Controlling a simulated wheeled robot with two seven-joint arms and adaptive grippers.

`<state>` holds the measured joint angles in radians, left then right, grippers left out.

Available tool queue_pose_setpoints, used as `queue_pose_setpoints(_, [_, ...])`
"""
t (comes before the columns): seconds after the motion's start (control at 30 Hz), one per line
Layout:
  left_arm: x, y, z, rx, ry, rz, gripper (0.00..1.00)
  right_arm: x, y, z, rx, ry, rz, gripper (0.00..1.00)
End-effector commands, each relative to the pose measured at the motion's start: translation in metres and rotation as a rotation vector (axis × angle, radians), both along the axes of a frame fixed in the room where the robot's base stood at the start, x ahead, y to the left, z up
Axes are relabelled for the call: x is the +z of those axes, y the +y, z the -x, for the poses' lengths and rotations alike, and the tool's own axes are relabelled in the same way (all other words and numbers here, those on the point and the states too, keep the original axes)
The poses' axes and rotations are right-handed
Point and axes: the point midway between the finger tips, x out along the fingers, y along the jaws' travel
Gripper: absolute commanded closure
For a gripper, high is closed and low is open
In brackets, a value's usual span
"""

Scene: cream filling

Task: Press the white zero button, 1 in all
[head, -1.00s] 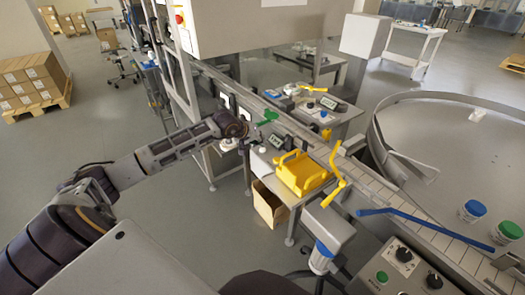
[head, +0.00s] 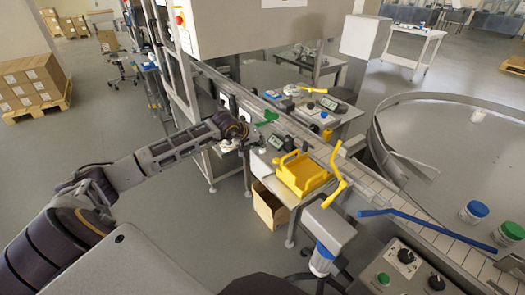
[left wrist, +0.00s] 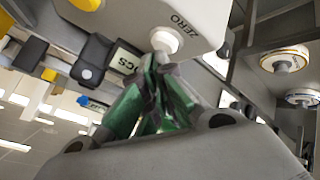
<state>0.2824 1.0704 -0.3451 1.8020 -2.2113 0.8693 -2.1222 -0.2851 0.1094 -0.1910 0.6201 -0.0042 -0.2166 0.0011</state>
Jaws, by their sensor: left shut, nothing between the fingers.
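The white zero button (left wrist: 165,40) sticks out of a pale box (left wrist: 140,14) lettered ZERO, at the top middle of the left wrist view. My left gripper (left wrist: 155,62) has green-padded fingers that are shut and empty. Their tips are at the button's lower edge in that view; I cannot tell whether they touch it. In the head view the left wrist (head: 230,126) is over the left end of the small table, and the fingers and button cannot be made out there. My right gripper is not in view.
A yellow tray (head: 303,172) stands on the small table, near a dark display (head: 277,142). A conveyor (head: 365,178) with yellow and blue guide bars runs behind. In the left wrist view a dark display (left wrist: 125,62) is left of the button. A round turntable (head: 430,150) holds jars.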

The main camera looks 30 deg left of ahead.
Motion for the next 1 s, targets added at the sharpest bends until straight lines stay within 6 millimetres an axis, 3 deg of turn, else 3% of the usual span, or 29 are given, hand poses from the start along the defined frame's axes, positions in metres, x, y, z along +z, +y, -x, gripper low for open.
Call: queue_pose_setpoints(1.0, [-0.007,-0.0003,0.0002,-0.001,0.001,0.0,1.0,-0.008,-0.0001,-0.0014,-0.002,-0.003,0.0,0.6])
